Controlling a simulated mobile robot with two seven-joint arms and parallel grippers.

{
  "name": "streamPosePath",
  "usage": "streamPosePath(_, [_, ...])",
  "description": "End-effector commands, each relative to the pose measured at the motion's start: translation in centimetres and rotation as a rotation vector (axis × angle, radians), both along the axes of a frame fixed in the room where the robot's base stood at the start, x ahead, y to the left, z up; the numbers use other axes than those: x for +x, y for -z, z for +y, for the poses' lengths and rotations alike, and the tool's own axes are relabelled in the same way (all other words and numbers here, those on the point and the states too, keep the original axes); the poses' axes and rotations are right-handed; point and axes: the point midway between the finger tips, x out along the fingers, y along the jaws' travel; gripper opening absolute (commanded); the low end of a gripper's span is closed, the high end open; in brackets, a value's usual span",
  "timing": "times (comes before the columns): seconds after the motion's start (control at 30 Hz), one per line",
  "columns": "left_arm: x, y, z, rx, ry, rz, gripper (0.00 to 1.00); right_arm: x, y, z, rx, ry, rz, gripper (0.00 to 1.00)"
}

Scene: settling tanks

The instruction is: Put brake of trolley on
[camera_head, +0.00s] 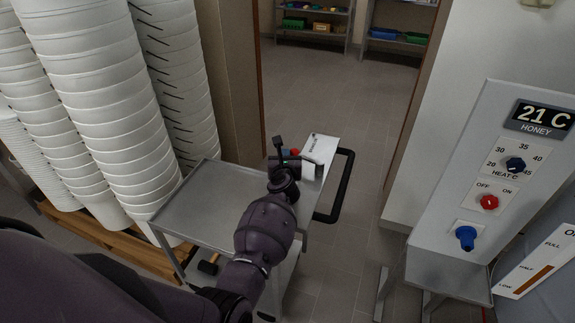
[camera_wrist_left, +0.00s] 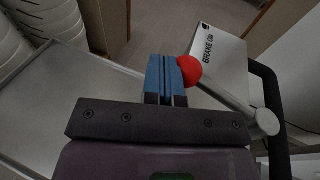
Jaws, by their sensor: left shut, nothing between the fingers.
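The trolley (camera_head: 192,200) is a grey metal cart with a flat top and a black push handle (camera_head: 343,185) at its right end. A white panel (camera_head: 322,146) on it reads "BRAKE ON" in the left wrist view. The brake lever (camera_wrist_left: 238,107) is a grey rod with a red ball knob (camera_wrist_left: 190,70); its knob lies beside that lettering. The knob also shows in the head view (camera_head: 295,152). My left gripper (camera_wrist_left: 167,68) is shut and empty, its blue fingers close against the knob's left side; I cannot tell whether they touch. My right gripper is out of view.
Tall stacks of white buckets (camera_head: 110,100) stand on a wooden pallet (camera_head: 120,245) at the left. A control box (camera_head: 475,200) with knobs stands at the right. Shelves (camera_head: 313,20) are at the back beyond a doorway. The floor (camera_head: 340,100) through the doorway is clear.

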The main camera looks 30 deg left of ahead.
Motion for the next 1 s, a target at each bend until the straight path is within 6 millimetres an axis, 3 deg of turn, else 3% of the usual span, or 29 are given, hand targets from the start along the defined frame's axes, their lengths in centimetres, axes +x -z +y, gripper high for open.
streamPosePath(0.43, [1.9, 0.0, 0.2, 0.000, 0.000, -0.001, 0.00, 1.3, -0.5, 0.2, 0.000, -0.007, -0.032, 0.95])
streamPosePath(1.0, [2.1, 0.0, 0.2, 0.000, 0.000, -0.001, 0.00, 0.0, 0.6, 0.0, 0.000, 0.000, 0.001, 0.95])
